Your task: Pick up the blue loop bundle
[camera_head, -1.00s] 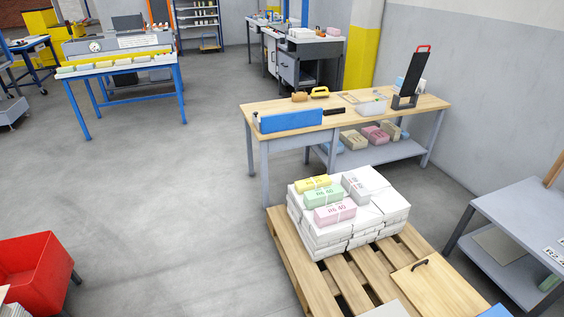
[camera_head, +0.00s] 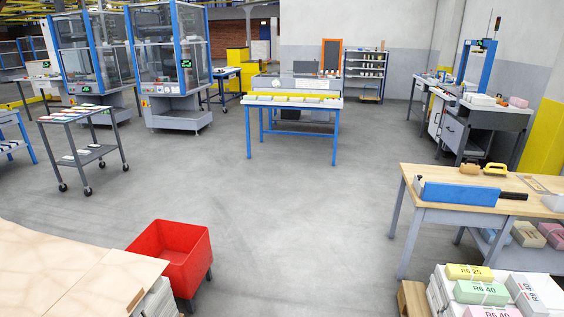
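On the stack at the bottom right are a yellow bundle marked R6 25 (camera_head: 470,272), a green bundle marked R6 40 (camera_head: 481,291) and a pink bundle (camera_head: 492,312). Neither of my grippers is in view.
A red bin cart (camera_head: 172,252) stands at lower left beside a pale wooden board (camera_head: 60,265). A grey trolley (camera_head: 88,155) and a blue-legged table (camera_head: 292,104) stand farther back. The pallet (camera_head: 414,299) is at lower right. The middle floor is open.

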